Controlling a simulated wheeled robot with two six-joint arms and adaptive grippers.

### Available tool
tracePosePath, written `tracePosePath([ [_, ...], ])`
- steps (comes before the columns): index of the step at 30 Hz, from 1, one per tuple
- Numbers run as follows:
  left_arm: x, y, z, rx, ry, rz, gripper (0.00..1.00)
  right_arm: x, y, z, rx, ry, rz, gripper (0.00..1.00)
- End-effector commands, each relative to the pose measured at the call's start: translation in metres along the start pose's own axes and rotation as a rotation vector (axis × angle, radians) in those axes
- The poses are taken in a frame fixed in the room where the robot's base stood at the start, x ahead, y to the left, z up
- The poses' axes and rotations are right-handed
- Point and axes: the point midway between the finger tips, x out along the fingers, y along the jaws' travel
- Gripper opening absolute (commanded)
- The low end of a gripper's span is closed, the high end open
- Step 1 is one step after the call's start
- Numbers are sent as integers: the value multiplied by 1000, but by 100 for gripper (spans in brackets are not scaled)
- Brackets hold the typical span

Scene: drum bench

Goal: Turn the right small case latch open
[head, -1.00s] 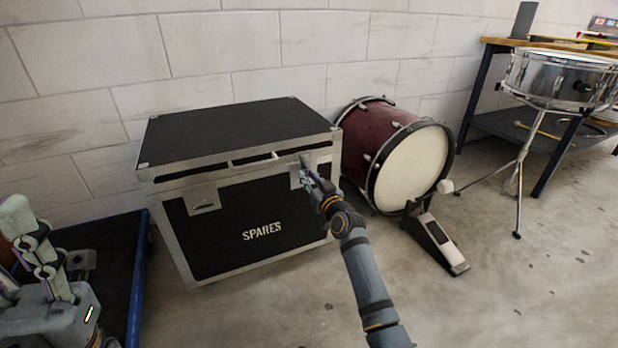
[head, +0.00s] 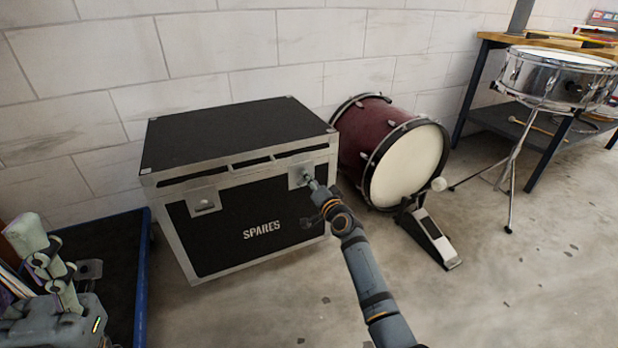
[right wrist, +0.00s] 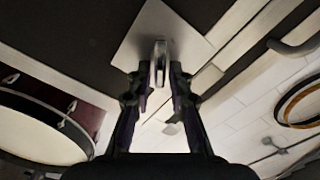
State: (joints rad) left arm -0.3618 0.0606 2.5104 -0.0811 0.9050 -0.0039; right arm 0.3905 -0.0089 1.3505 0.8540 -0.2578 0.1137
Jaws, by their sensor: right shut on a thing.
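The black case (head: 225,235) marked SPARES has silver edges and stands on the floor with its lid down. Its right small latch (head: 301,172) sits on a pale plate at the upper right of the front. My right gripper (head: 311,185) is at this latch, partly hiding it. In the right wrist view the fingers (right wrist: 160,82) are shut on the latch's thin tab (right wrist: 159,58), which stands slanted to the plate's edges (right wrist: 185,28). The left latch (head: 204,202) is untouched.
The red bass drum (head: 400,160) and its pedal (head: 433,238) stand close to the case's right. A snare drum (head: 560,75) on a stand is farther right. A blue-edged platform (head: 143,270) lies at the left. The floor in front is clear.

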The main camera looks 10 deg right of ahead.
Motion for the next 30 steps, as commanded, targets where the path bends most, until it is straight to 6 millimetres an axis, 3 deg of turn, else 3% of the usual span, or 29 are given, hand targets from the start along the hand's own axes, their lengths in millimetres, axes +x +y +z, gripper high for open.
tracePosePath([
  [15, 10, -2, -2, -4, 4, -5, 40, 0, 6, 2, 416, -2, 3, 0],
  [30, 12, -3, -2, -5, 6, -7, 40, 0, 9, 4, 562, -2, 3, 0],
])
